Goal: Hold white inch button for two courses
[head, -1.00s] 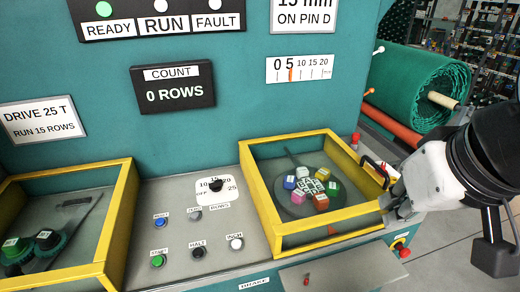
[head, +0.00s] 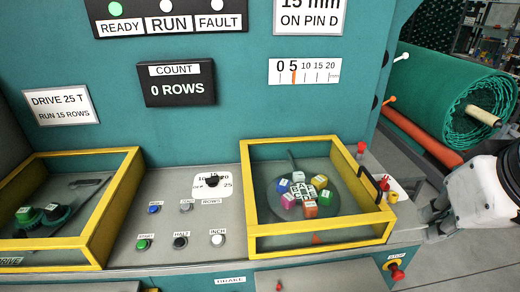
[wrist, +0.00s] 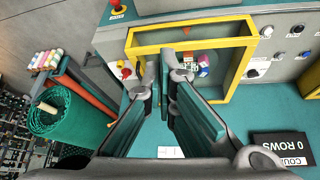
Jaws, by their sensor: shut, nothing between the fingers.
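The white INCH button (head: 217,240) sits at the front right of the sloped control panel, right of the black HALT button (head: 180,242). It also shows upside down in the wrist view (wrist: 267,31), at the upper right. My gripper (wrist: 165,72) is shut and empty, seen over the yellow-framed bin, well away from the button. In the head view only part of my arm shows at the right edge. The COUNT display (head: 179,83) reads 0 ROWS. The READY lamp (head: 115,9) is green; RUN and FAULT look unlit.
The right yellow-framed bin (head: 320,244) holds several coloured blocks. The left yellow-framed bin (head: 97,238) holds dark green-edged parts. Other controls include green START (head: 143,244), a blue button (head: 154,209) and a rows dial (head: 211,181). A red STOP knob (head: 397,273) is at lower right.

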